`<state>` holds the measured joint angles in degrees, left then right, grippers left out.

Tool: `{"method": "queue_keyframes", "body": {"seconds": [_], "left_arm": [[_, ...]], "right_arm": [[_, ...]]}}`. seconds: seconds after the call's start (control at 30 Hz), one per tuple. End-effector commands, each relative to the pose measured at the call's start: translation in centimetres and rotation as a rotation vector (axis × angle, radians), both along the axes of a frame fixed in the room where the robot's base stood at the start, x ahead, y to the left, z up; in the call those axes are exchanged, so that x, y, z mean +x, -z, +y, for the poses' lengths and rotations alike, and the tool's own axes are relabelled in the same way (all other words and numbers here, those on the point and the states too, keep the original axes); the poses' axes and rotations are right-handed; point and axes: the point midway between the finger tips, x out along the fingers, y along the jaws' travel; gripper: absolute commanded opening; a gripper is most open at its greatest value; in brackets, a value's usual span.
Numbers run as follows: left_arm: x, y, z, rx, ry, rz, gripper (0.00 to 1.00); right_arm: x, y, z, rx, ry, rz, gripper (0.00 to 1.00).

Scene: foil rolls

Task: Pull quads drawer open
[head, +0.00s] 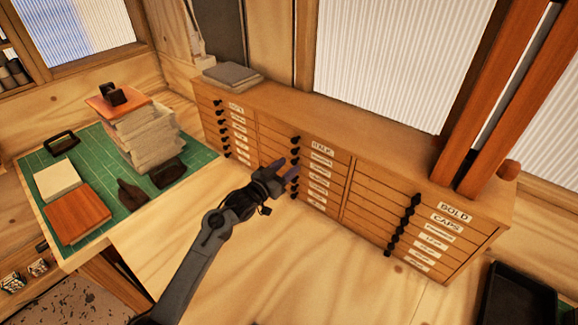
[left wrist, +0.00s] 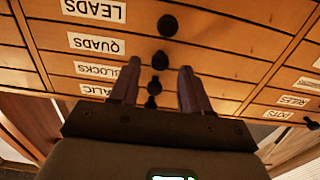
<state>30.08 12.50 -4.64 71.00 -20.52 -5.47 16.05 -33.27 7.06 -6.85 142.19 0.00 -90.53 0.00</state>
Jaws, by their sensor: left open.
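The quads drawer (left wrist: 125,52) is in the middle column of the wooden drawer cabinet and looks shut, its front level with its neighbours. The left wrist view shows it upside down, with its QUADS label (left wrist: 97,43) and round dark knob (left wrist: 160,61). My left gripper (left wrist: 160,68) is open, its two fingers either side of that knob in the picture. I cannot tell whether they touch it. In the head view my left gripper (head: 283,170) is at the middle column and hides some knobs. My right gripper is not in view.
The LEADS knob (left wrist: 168,25) and BLOCKS knob (left wrist: 154,87) sit close on either side of the quads knob. The wooden bench in front of the cabinet (head: 262,112) is mostly clear. A green mat (head: 100,160) with stacked blocks is at left; a dark tray (head: 515,297) is at lower right.

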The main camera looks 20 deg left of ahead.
Motion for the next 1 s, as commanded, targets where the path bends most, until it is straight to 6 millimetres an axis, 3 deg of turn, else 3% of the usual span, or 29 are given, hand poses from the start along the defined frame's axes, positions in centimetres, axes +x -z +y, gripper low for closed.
{"method": "queue_keyframes", "body": {"seconds": [0.2, 0.57, 0.87, 1.0], "left_arm": [[1.3, 0.0, -0.5, -0.001, 0.001, -0.001, 0.47], [1.5, 0.0, -0.6, 0.0, 0.001, 0.0, 0.47], [1.5, 0.0, -0.6, 0.0, 0.001, 0.0, 0.01], [1.5, 0.0, -0.6, 0.0, 0.001, 0.0, 0.0]], "right_arm": [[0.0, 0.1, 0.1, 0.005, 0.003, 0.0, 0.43], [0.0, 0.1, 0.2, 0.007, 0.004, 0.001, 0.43], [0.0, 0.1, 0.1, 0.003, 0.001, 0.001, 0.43], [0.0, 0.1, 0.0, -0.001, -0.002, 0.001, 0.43]]}}
